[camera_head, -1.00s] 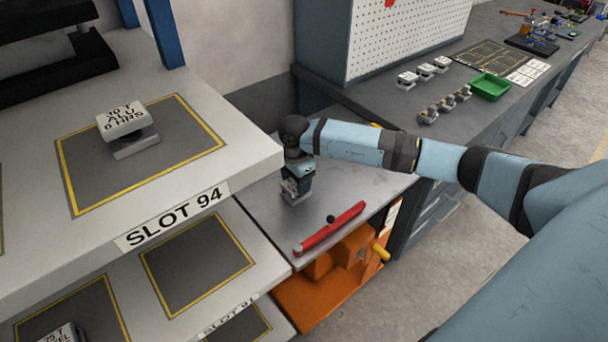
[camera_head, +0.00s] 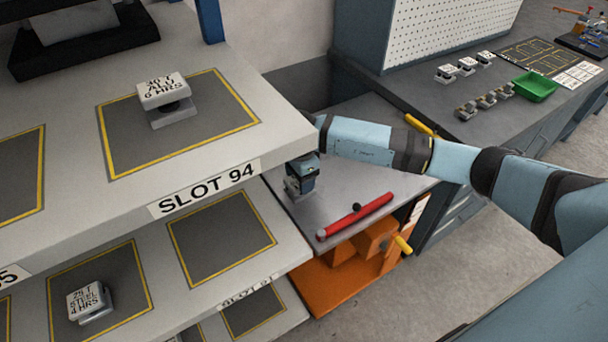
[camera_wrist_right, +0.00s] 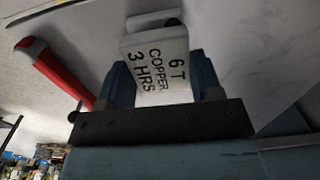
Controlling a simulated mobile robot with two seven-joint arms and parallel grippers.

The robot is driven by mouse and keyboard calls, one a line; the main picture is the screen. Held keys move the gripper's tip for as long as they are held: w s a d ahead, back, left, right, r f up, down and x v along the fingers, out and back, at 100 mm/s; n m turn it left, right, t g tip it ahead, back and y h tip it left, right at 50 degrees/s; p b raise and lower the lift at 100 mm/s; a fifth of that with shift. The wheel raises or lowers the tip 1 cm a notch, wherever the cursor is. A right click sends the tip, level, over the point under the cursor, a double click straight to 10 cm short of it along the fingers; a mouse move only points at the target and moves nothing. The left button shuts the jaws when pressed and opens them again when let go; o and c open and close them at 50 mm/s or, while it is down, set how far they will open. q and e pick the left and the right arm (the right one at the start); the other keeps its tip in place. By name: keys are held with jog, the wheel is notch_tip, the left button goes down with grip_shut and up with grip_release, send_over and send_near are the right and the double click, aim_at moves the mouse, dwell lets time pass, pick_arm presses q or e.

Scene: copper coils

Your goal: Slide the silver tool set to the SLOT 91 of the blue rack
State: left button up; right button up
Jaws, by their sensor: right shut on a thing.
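A small silver block (camera_head: 292,190) is held in my right gripper (camera_head: 302,180), low over the grey top of the orange lift cart, close to the rack's right side. In the right wrist view the block's white label (camera_wrist_right: 157,62) reads "6 T COPPER 3 HRS", and the gripper fingers (camera_wrist_right: 160,85) are shut on it. I cannot tell whether the block touches the cart top. The blue rack (camera_head: 210,20) has pale shelves with yellow-outlined pads. The upper shelf label (camera_head: 205,190) reads SLOT 94. A lower label (camera_head: 248,291) is partly hidden and hard to read. My left gripper is out of view.
The cart top (camera_head: 335,185) has a red handle bar (camera_head: 355,216) along its front. Labelled blocks stand on the upper shelf (camera_head: 163,92) and lower shelf (camera_head: 88,300). The pad under SLOT 94 (camera_head: 222,243) is empty. A bench at right holds a green tray (camera_head: 535,87).

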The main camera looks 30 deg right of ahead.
jog(key=shift+f, duration=0.1)
jog(key=shift+s+a+b, duration=0.15)
jog(key=shift+a, duration=1.2)
jog(key=shift+s+a+b, duration=0.15)
jog(key=shift+a, duration=1.15)
jog(key=a, duration=0.3)
jog(key=a+b, duration=0.1)
jog(key=a, duration=0.4)
jog(key=shift+s+a+f+b, duration=0.1)
jog(key=shift+s+a+b, duration=0.2)
jog(key=shift+s+a, duration=0.1)
jog(key=shift+s+a+b, duration=0.2)
jog(key=shift+a+b, duration=0.3)
jog(key=shift+a, duration=1.5)
jog(key=shift+s+a+b, duration=0.15)
jog(key=shift+a+b, duration=0.35)
jog(key=shift+a, duration=1.45)
jog(key=shift+s+a+f+b, duration=0.15)
jog(key=shift+a+b, duration=0.2)
jog(key=shift+a, duration=0.35)
jog(key=o, duration=1)
